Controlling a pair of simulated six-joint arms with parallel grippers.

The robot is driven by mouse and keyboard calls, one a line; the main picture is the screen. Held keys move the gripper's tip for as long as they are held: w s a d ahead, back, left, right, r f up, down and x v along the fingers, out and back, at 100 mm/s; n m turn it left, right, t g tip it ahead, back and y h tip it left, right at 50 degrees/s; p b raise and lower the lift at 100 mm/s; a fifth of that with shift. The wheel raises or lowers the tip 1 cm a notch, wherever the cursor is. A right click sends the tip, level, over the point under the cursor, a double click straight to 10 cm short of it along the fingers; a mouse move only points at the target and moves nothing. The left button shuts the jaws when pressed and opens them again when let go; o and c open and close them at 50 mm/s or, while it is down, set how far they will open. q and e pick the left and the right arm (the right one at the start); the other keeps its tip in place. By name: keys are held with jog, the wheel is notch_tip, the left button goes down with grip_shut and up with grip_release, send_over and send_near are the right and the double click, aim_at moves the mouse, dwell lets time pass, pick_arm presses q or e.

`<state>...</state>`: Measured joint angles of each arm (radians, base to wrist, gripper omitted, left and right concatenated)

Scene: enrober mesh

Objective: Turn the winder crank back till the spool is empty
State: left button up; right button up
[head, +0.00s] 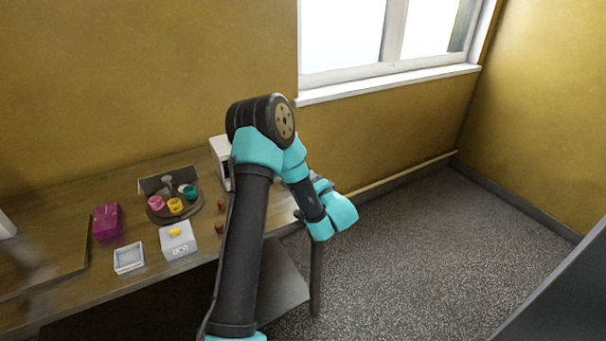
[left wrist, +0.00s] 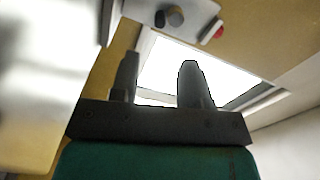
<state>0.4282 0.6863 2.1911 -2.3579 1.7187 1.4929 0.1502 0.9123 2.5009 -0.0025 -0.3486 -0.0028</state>
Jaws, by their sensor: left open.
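The left wrist view shows my left gripper (left wrist: 158,72) with its two dark fingers apart and nothing between them. Beyond the fingertips is a pale grey machine part (left wrist: 200,12) with a dark round knob (left wrist: 175,16) and a red button (left wrist: 218,32); I cannot tell whether the knob is the winder crank. In the head view a white machine (head: 220,158) stands at the table's right end, mostly hidden behind my arm. My left gripper's fingers are largely hidden there by its wrist. I cannot make out the spool or mesh. My right gripper is not in view.
On the wooden table (head: 60,307) stand a round tray (head: 165,216) with pink, yellow and teal cups, a magenta box (head: 107,222), a white box (head: 178,240), a small open tray (head: 129,258) and small brown pieces (head: 219,228). A window (head: 345,35) is behind; open floor (head: 400,260) lies right.

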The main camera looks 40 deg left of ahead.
pick_arm(q)
jog(key=v, duration=0.7)
